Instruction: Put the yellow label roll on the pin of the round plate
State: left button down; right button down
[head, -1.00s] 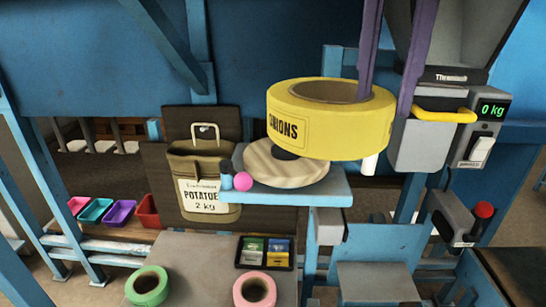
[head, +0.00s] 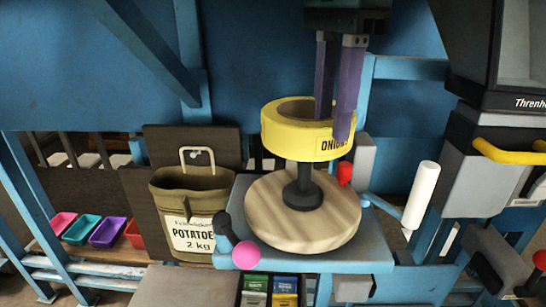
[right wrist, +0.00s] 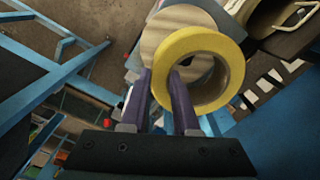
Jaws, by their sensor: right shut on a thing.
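The yellow label roll (head: 290,140), marked "ONIONS", is held level above the round plate. My right gripper (head: 334,125) is shut on the right side of its ring, one purple finger inside the hole and one outside. The round wooden plate (head: 270,222) lies on a blue shelf. Its black pin (head: 303,185) stands upright in the middle; its top is hidden by the roll's lower edge. My left gripper is not in view.
The blue shelf (head: 378,255) carries a pink ball (head: 246,254) at its front left corner. A white roller (head: 421,195) and a red knob (head: 345,174) stand right of the plate. A potato sack (head: 190,205) hangs to the left.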

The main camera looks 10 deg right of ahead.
aim_at(329, 158)
notch_tip(329, 158, down, 5)
jog(key=shift+s+r+p, duration=0.15)
jog(key=shift+p, duration=0.6)
notch_tip(329, 158, down, 4)
jog(key=shift+f+p, duration=0.1)
jog(key=shift+p, duration=0.25)
jog(key=shift+f, duration=0.15)
jog(key=shift+f, duration=0.2)
jog(key=c, duration=0.7)
grip_release()
jog(key=shift+o, duration=0.2)
